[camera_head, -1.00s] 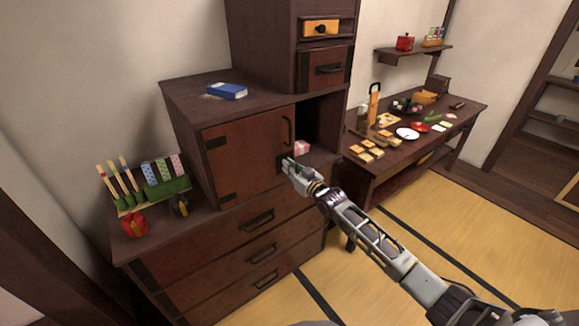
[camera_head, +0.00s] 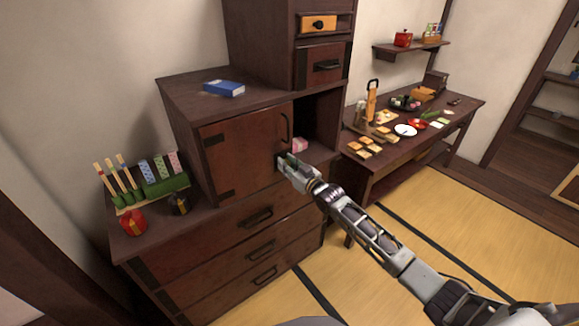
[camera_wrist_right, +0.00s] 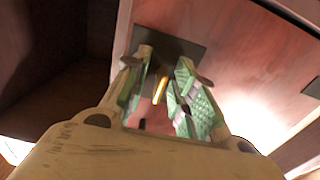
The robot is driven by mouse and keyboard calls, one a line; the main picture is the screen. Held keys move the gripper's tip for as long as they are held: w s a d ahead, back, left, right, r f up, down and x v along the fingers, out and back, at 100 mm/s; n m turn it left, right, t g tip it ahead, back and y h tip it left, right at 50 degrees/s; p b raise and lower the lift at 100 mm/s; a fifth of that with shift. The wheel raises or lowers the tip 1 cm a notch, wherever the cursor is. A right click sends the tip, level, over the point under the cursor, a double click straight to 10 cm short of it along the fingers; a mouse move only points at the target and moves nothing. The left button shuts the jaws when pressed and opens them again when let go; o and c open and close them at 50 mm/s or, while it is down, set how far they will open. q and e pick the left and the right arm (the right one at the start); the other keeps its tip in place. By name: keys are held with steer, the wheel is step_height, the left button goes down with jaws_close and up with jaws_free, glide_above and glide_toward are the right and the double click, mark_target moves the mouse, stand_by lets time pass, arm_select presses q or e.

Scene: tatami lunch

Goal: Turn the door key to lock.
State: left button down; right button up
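The brown cabinet door (camera_head: 240,150) is shut over the left part of the cabinet; the opening to its right shows dark inside. In the right wrist view, a dark metal plate (camera_wrist_right: 180,50) sits on the door near its edge. A thin gold-coloured key (camera_wrist_right: 160,91) stands out in front of the plate. My right gripper (camera_head: 284,160) is at the door's lower right edge. In the wrist view its green-padded fingers (camera_wrist_right: 160,97) are apart, one on each side of the key, with gaps visible. The gripper hides the key in the head view. My left gripper is out of view.
A curved black handle (camera_head: 285,129) is on the door above my gripper. A pink box (camera_head: 299,145) sits in the open compartment close by. A blue book (camera_head: 224,88) lies on the cabinet top. Drawers (camera_head: 258,217) are below.

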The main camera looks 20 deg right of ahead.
steer(key=v, duration=1.2)
stand_by(0.8)
stand_by(0.6)
